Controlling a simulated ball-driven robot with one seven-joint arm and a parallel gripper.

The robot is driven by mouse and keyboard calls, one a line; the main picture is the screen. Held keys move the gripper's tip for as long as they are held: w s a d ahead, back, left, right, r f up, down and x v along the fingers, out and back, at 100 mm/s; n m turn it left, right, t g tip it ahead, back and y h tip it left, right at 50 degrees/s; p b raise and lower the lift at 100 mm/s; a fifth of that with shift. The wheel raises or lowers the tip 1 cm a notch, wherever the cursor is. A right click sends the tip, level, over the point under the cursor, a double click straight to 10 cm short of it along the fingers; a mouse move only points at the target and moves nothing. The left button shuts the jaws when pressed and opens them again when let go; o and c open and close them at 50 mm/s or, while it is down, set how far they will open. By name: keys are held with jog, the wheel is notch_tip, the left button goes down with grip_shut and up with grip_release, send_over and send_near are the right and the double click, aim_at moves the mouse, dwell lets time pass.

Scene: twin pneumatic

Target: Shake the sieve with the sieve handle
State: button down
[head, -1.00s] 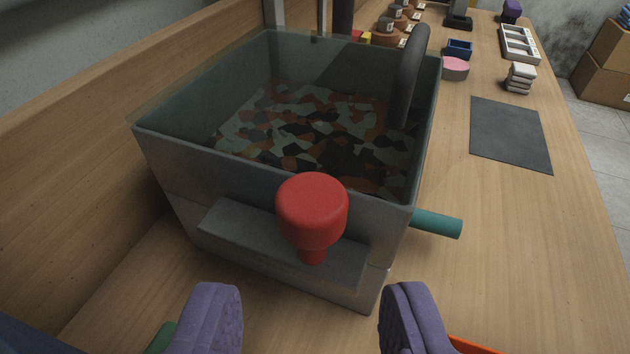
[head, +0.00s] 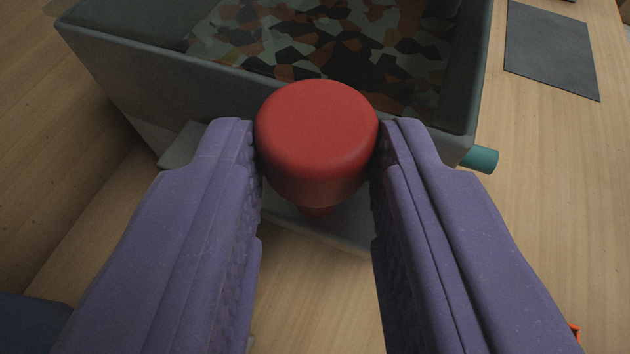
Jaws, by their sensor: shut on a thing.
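The sieve (head: 150,80) is a grey, open-topped box on the wooden bench at the top of the head view. Its inside shows a patchwork of grey-green, black and rust-brown pieces. A red, rounded knob, the sieve handle (head: 316,135), stands at the sieve's near side above a grey ledge (head: 180,146). My gripper (head: 316,150) has its two purple fingers against the knob's left and right sides, shut on it. The knob hides part of the sieve's near wall and most of the ledge is hidden behind the fingers.
A teal peg (head: 482,159) sticks out from the sieve's right side. A dark flat mat (head: 552,48) lies on the bench at the upper right. A small orange thing shows at the lower right edge.

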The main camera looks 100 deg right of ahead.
jog(key=s+a, duration=0.1)
jog(key=s+p, duration=0.1)
jog(key=s+a, duration=0.1)
jog(key=s, duration=0.1)
jog(key=shift+s+a, duration=0.1)
jog(key=shift+a, duration=0.2)
jog(key=c, duration=1.1)
grip_release()
jog(key=shift+o, duration=0.2)
jog(key=p+v, duration=0.3)
jog(key=v, duration=0.4)
jog(key=shift+a, duration=0.35)
jog(key=shift+r, duration=0.1)
